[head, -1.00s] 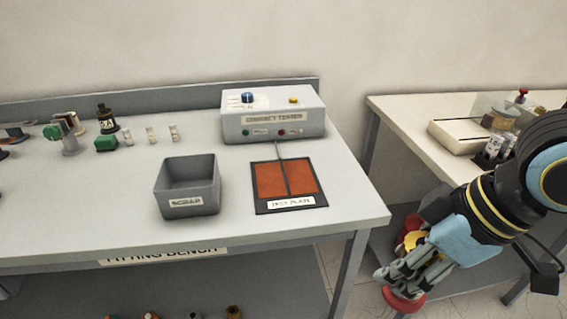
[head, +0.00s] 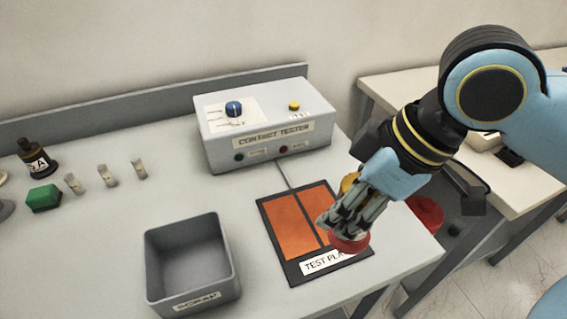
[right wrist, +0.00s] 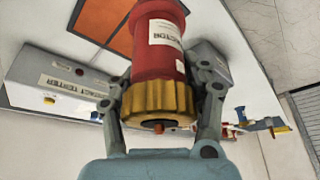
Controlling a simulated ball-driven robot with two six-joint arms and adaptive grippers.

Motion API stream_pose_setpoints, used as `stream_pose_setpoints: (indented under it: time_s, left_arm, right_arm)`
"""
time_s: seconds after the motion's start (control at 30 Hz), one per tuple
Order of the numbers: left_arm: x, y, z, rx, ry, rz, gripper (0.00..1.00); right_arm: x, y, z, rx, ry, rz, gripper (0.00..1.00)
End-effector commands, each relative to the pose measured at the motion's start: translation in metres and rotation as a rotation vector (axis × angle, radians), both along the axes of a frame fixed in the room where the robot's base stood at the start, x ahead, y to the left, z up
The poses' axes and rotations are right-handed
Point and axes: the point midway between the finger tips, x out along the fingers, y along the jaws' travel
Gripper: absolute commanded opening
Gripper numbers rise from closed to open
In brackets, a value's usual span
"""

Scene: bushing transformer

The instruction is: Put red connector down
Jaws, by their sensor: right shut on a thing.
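My right gripper (head: 345,215) is shut on the red connector (head: 349,244). The connector's red end shows below the fingertips, and part of its yellow ring shows behind the fingers. In the right wrist view the red connector (right wrist: 158,50) sits between the two fingers, with a white label and its gold-yellow ring (right wrist: 158,100) towards the palm. In the head view the gripper is over the lower right part of the test plate (head: 277,245), a black-edged plate with two orange pads. Whether the connector touches the plate cannot be told. My left gripper is not in view.
The grey scrap bin (head: 190,232) stands left of the plate. The contact tester (head: 262,120) stands behind it, with a cable to the plate. A green block (head: 43,198) and small pale pieces stand at the left. A red round thing (head: 427,212) shows right of the gripper.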

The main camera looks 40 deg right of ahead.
Motion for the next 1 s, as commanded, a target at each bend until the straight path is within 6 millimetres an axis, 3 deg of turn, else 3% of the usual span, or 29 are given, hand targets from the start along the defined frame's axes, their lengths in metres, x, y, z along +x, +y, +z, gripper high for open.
stream_pose_setpoints:
  time_s: [0.17,0.4,0.67,0.8,1.0]
  left_arm:
    - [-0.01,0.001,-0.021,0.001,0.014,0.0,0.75]
    - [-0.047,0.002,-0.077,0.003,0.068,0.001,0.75]
    - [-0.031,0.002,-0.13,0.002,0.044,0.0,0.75]
    - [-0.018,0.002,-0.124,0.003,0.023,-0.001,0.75]
    - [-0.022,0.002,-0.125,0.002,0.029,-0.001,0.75]
  right_arm:
    - [0.011,-0.003,-0.011,-0.001,-0.004,0.002,0.0]
    - [0.04,-0.011,-0.034,-0.002,-0.005,0.003,0.0]
    - [0.069,-0.02,-0.052,-0.003,-0.004,0.001,0.0]
    - [0.096,-0.026,-0.061,0.005,0.001,-0.004,0.0]
    - [0.111,-0.031,-0.071,0.002,0.001,0.0,0.0]
